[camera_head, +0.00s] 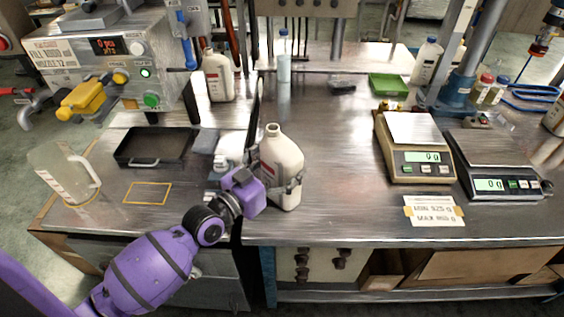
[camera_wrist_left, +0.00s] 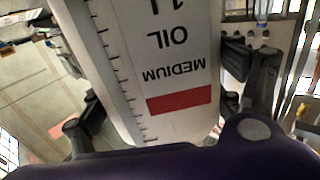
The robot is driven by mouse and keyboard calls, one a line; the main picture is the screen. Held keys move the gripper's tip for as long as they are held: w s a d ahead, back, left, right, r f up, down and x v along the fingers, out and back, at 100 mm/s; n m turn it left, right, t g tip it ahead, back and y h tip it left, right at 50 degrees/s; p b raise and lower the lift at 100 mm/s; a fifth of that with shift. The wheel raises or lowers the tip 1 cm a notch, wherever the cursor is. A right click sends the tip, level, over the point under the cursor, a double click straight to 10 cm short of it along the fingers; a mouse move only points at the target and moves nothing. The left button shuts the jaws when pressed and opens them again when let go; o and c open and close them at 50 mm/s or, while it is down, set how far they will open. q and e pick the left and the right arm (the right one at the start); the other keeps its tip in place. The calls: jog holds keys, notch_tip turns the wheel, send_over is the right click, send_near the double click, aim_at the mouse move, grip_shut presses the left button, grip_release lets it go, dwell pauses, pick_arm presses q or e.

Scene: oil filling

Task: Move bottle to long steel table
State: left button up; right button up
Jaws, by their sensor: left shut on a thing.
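A white oil bottle (camera_head: 282,156) with an open neck stands upright in my left gripper (camera_head: 276,182), whose purple body reaches in from the left. The fingers close around its lower part. In the left wrist view the bottle (camera_wrist_left: 160,70) fills the middle, with "MEDIUM OIL", a red band and a scale appearing upside down. The long steel table (camera_head: 330,150) spans the middle and right. The bottle appears over its left front part; whether its base touches the surface I cannot tell. My right gripper is not in view.
Two scales (camera_head: 417,148) (camera_head: 497,165) and a paper note (camera_head: 434,211) occupy the right of the table. A green tray (camera_head: 389,85) lies farther back. Left are a black tray (camera_head: 152,146), a clear jug (camera_head: 60,172) and another white bottle (camera_head: 218,77). The table's middle is clear.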

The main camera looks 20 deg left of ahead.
pick_arm(q)
jog(key=shift+f, duration=0.25)
jog(key=o, duration=0.9)
jog(key=shift+o, duration=0.7)
jog(key=shift+r, duration=0.1)
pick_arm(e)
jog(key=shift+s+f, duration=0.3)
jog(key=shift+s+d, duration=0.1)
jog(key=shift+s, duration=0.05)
pick_arm(q)
jog(key=b+v, duration=0.1)
jog(key=v, duration=1.1)
jog(key=shift+r, duration=0.2)
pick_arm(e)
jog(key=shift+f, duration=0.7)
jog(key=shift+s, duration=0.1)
